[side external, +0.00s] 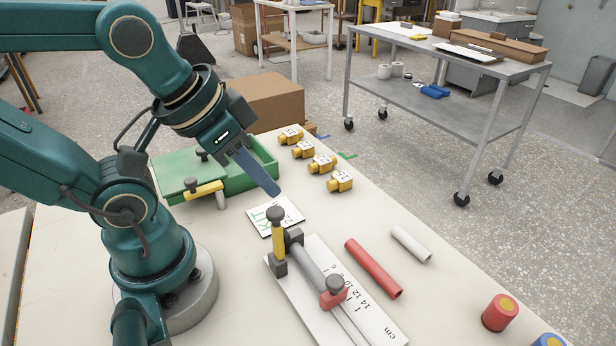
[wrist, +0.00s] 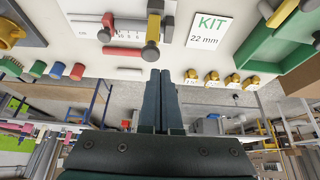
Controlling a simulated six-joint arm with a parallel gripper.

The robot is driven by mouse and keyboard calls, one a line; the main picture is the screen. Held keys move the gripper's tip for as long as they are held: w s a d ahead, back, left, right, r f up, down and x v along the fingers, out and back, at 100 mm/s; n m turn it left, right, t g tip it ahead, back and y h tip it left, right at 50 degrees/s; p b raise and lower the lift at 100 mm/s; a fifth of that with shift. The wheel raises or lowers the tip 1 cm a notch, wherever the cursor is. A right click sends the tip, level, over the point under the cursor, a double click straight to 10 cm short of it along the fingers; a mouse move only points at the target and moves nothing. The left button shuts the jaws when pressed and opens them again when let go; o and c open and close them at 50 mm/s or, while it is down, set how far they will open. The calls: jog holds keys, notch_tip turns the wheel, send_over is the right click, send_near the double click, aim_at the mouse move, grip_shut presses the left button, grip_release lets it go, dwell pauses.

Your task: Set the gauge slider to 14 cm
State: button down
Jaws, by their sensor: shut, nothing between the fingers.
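The gauge (side external: 290,290) is a white scale plate with a grey rail, at the front centre in the side view. Its red slider (side external: 333,299) has a dark knob on top and sits on the rail beside the printed numbers; I cannot read its exact setting. A dark end block with a yellow post (side external: 279,242) stands at the rail's far end. My gripper (side external: 275,190) is shut and empty, in the air beyond the gauge and above the KIT card (side external: 275,216). The gauge plate (wrist: 85,30) is at the top of the wrist view, above my fingertips (wrist: 160,72).
Red (side external: 373,268) and white (side external: 411,244) tubes lie right of the gauge. Several yellow fittings (side external: 322,164) line the table's far edge. A green box (side external: 262,156) with a yellow-handled clamp (side external: 204,190) stands at left. A red cylinder (side external: 500,312) stands near the right edge.

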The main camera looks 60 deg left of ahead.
jog(key=c, duration=1.1)
grip_release()
jog(key=o, duration=0.5)
jog(key=shift+r, duration=0.25)
jog(key=shift+w+d+r+g, duration=0.3)
jog(key=shift+w+d, duration=0.2)
jog(key=shift+w, duration=0.1)
jog(key=shift+w+d+r+g, duration=0.3)
jog(key=shift+w+d, duration=0.2)
jog(key=shift+w, duration=0.1)
jog(key=m+g, duration=0.2)
jog(key=g, duration=0.2)
send_over(334, 281)
jog(key=f, duration=0.6)
jog(key=shift+w+a, duration=0.1)
jog(key=shift+w, duration=0.1)
jog(key=shift+s+f+m, duration=0.2)
jog(key=shift+f+m, duration=0.1)
jog(key=shift+f, duration=2.4)
